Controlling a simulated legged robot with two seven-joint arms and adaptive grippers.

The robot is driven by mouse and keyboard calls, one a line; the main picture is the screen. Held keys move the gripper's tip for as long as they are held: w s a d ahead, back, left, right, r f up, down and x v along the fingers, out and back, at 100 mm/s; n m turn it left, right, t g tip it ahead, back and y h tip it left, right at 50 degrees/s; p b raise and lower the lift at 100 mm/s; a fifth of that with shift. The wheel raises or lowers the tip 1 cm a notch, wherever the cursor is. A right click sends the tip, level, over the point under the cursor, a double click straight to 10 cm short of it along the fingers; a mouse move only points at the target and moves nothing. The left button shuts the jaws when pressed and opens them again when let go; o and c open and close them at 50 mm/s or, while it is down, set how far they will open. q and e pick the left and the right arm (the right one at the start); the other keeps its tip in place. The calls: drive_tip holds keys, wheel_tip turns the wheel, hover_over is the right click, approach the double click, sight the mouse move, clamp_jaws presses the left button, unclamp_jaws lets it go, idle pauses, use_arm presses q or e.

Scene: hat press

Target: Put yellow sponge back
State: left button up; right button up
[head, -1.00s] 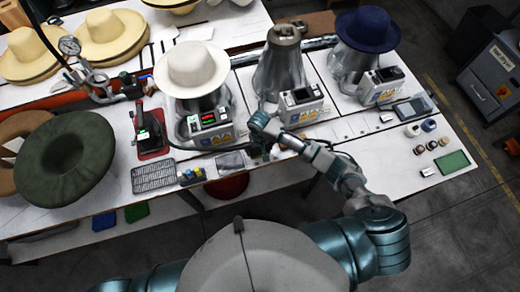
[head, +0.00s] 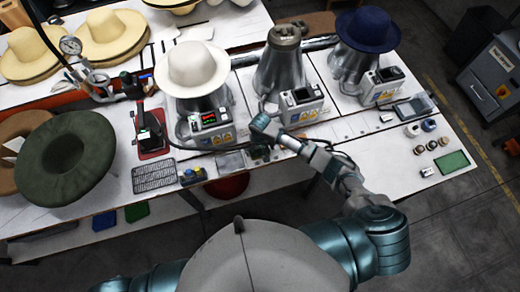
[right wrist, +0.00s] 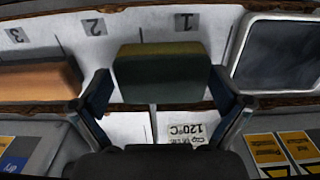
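The yellow sponge (right wrist: 162,68) shows in the right wrist view as a block with an olive-yellow upper band and a dark green lower face. It sits between the two fingers of my right gripper (right wrist: 162,88), whose tips meet its sides. In the head view, my right gripper (head: 260,148) is low over the front of the white table (head: 345,130), by the middle press. The sponge is small and mostly hidden there. The wrist view shows surface labels 1, 2 and 3 behind the sponge. My left gripper is out of view.
An orange-brown block (right wrist: 38,85) lies left of the gripper in the wrist view, and a dark framed panel (right wrist: 278,55) lies right. Presses with hats stand behind.

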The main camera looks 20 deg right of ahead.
sight(260, 150)
wheel_tip(260, 150, up, 12)
drive_tip(key=shift+a, duration=0.15)
idle(0.4)
idle(0.3)
